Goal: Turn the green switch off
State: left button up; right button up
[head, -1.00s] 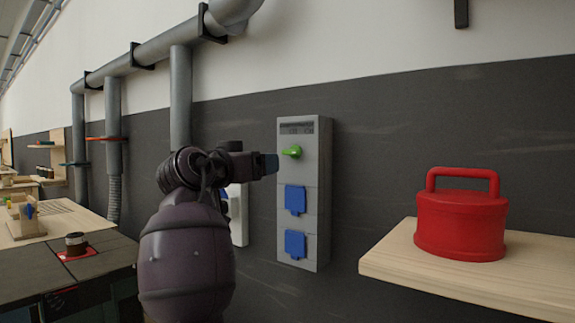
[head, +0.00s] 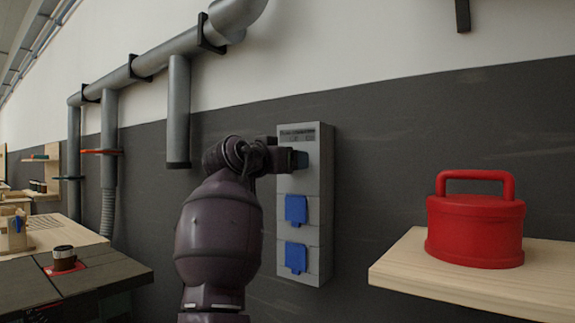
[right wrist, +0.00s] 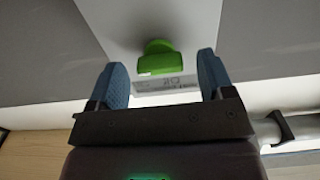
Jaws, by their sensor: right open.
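The green switch (right wrist: 158,60) is on the upper part of the grey wall box (head: 321,205). In the right wrist view its knob lies between the two blue fingertips, with a gap on either side. My right gripper (right wrist: 163,72) is open; I cannot tell how deep the knob sits between the fingers. In the head view the right gripper (head: 300,160) is at the upper face of the box and hides the switch. My left gripper is not in view.
Two blue socket covers (head: 296,208) are below the switch on the box. A red canister (head: 475,225) stands on a wooden shelf (head: 420,275) at the right. A workbench (head: 110,275) is at the lower left, with grey pipes (head: 178,110) on the wall above.

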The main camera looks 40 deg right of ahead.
jog(key=shift+w+d, duration=0.2)
jog(key=shift+d, duration=0.35)
jog(key=c, duration=0.9)
jog(key=shift+r, duration=0.1)
